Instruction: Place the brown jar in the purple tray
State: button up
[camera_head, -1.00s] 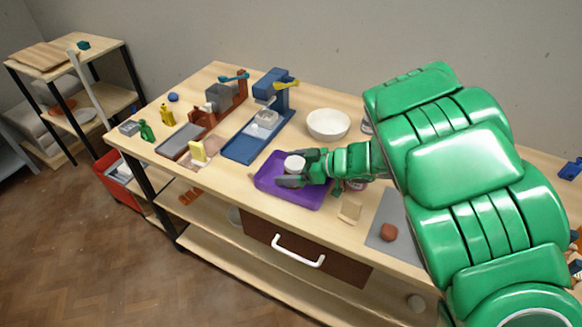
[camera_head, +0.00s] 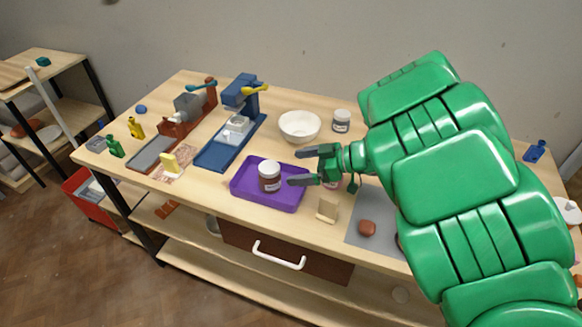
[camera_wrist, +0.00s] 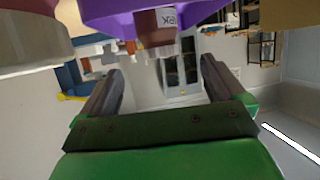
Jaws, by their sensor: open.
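The brown jar (camera_head: 269,178) has a white lid and a pale label. It stands upright in the purple tray (camera_head: 243,194), on the workbench near its front edge. My gripper (camera_head: 303,167) is open and empty to the right of the jar, apart from it, with its fingers pointing left. In the wrist view, my open fingers (camera_wrist: 160,88) have nothing between them. The purple tray (camera_wrist: 120,18) and part of the brown jar (camera_wrist: 156,24) show at the top of that view.
A white bowl (camera_head: 299,126) and a lidded jar (camera_head: 341,120) stand behind my gripper. A blue stand (camera_head: 228,145) is left of the tray. A small beige block (camera_head: 327,209) and a grey mat (camera_head: 370,243) with a reddish lump (camera_head: 367,228) lie to the right.

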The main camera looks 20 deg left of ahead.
jog(key=shift+w+d+r, duration=0.1)
jog(key=shift+d+r, duration=0.1)
jog(key=shift+d, duration=0.35)
